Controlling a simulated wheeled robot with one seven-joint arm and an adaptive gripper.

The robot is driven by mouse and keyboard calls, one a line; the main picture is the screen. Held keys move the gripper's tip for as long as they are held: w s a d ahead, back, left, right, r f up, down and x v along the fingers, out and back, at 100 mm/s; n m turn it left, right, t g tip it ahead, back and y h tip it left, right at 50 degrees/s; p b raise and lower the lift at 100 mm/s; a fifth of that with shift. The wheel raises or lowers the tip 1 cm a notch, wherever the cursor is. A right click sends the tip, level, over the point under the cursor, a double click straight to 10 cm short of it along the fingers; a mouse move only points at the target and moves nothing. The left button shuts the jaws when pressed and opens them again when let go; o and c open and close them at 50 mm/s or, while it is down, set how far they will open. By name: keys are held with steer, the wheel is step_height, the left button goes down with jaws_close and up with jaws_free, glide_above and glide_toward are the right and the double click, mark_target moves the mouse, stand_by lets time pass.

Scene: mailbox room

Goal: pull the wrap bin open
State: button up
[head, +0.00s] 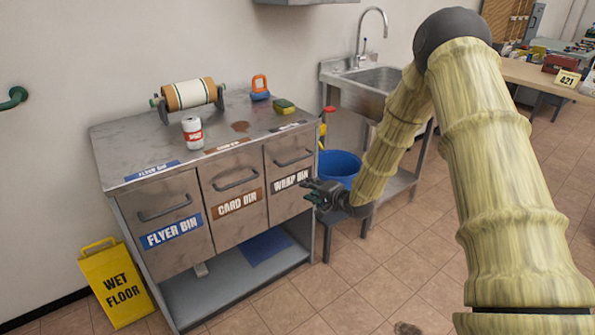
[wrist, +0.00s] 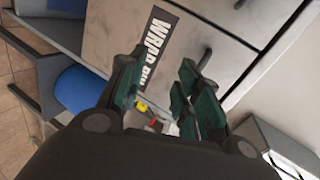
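The wrap bin (head: 282,165) is the right-hand of three steel bin fronts in the cabinet, with a black-and-white label and a dark bar handle (head: 294,159) above it. Its front looks flush with its neighbours. My gripper (head: 313,194) is at the bin's lower right, below the handle, in the head view. In the wrist view, my gripper (wrist: 160,64) is open with its dark green fingers apart. The wrap bin's label (wrist: 160,44) shows beyond them, and the handle (wrist: 206,58) shows just past the right fingertip. I see nothing held; contact with the bin cannot be told.
The card bin (head: 233,190) and flyer bin (head: 168,222) are to the left. A can (head: 193,132), paper roll (head: 188,94) and sponge (head: 284,106) stand on top. A blue bucket (head: 339,166) is behind my gripper.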

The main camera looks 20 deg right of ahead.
steer(key=m+t+b, duration=0.1)
steer(key=m+t, duration=0.1)
glide_toward(298, 159)
steer(key=x, duration=0.5)
steer(key=b+x, duration=0.1)
steer(key=x, duration=0.4)
steer(key=shift+w+d+f, duration=0.1)
steer(key=shift+w+f, duration=0.2)
steer(key=shift+w, duration=0.05)
jaws_close()
